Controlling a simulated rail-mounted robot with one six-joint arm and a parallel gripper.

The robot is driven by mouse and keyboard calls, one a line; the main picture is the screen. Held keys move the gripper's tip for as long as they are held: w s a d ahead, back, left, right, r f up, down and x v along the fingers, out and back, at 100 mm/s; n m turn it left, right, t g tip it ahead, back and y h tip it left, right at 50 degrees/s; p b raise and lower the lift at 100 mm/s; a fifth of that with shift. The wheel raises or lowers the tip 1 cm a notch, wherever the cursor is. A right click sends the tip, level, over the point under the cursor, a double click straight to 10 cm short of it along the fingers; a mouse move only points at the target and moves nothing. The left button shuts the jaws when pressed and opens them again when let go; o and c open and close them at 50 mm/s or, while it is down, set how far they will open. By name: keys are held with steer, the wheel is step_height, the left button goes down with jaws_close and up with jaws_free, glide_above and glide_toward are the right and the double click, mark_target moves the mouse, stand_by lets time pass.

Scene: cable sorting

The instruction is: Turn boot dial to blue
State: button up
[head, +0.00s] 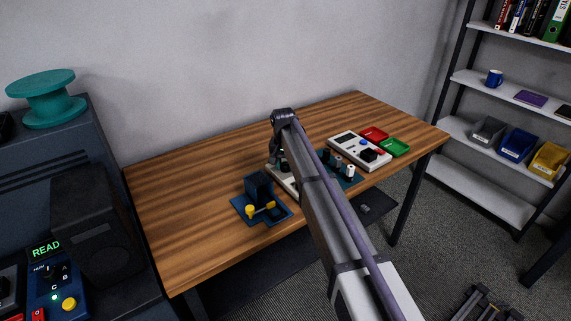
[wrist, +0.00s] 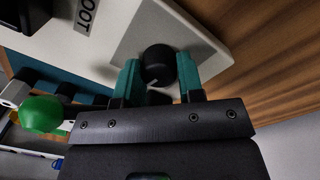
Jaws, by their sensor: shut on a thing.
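The boot dial (wrist: 158,62) is a round black knob on a pale panel (wrist: 205,45) in the wrist view. A thin light mark shows on the dial's near side; I cannot make out any blue mark. In the head view, my arm mostly hides the panel (head: 289,187), and the dial cannot be made out there.
To the right are several small posts on a teal base (head: 350,182), a white control box (head: 345,148), a red tray (head: 374,134) and a green tray (head: 395,148). The table's left part is clear.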

mark_target(284, 164)
steer(key=n, duration=0.4)
steer(key=shift+n, duration=1.9)
steer(key=shift+a, duration=0.1)
steer(key=o, duration=0.9)
steer(key=shift+o, duration=0.2)
steer(key=shift+r, duration=0.1)
step_height(284, 164, up, 11)
steer(key=p, duration=1)
steer(key=shift+s+a+f+p, duration=0.15)
steer(key=shift+f+p, duration=0.05)
steer(key=shift+p, duration=0.2)
